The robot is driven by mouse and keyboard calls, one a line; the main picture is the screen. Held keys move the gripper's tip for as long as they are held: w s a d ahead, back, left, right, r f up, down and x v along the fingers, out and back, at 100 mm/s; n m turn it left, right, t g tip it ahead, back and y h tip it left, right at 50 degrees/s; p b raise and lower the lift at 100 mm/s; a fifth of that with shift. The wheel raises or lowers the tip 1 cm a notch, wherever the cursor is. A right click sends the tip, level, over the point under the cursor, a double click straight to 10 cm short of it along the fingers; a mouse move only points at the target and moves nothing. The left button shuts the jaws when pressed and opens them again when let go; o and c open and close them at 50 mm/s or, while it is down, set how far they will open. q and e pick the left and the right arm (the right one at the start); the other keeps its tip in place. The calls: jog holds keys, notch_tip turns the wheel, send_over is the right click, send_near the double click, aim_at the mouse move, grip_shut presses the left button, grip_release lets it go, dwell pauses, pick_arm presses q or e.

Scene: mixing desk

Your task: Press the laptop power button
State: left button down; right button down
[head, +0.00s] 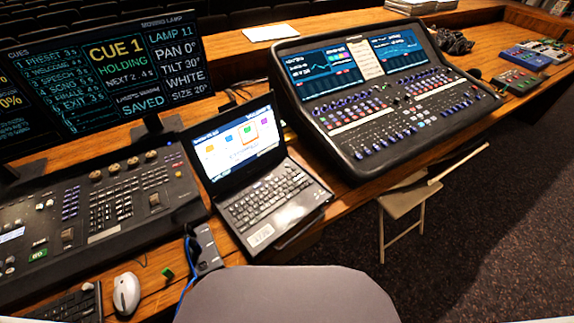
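An open black laptop (262,201) stands on the wooden desk, between the lighting console on the left and the sound mixer on the right. Its screen (237,143) is lit and shows several coloured icons. Its keyboard (270,197) faces up, with a light label on the front palm rest. I cannot make out the power button at this size. Neither of my grippers shows in the head view.
A sound mixer (405,118) stands close right of the laptop. A lighting console (100,207), monitors (103,70), a white mouse (126,293) and a black box with a blue cable (207,248) lie left. A folding chair (405,197) stands below the desk edge.

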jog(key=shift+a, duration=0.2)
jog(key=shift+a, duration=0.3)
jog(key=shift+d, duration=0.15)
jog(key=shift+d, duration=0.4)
